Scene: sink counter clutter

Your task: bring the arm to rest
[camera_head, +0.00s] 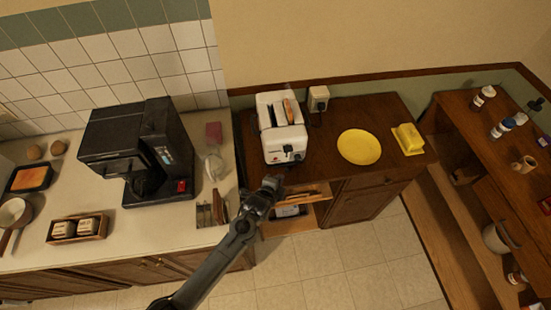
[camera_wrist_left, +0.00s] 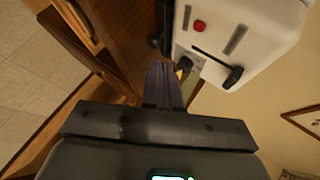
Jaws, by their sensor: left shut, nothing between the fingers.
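My left arm comes in from the bottom of the head view. My left gripper (camera_head: 272,184) is shut and empty, in front of the white toaster (camera_head: 278,141) and above the cabinet's front edge. In the left wrist view, the shut fingers (camera_wrist_left: 163,88) point toward the cabinet front and the base of the toaster (camera_wrist_left: 240,35). A red button and a dark lever show on the toaster's side. I cannot tell whether the fingers touch anything. My right gripper is in neither view.
A yellow plate (camera_head: 359,147) and a yellow butter dish (camera_head: 408,139) stand on the wooden cabinet. A black coffee machine (camera_head: 138,151) stands on the left counter. Open floor (camera_head: 330,275) lies in front.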

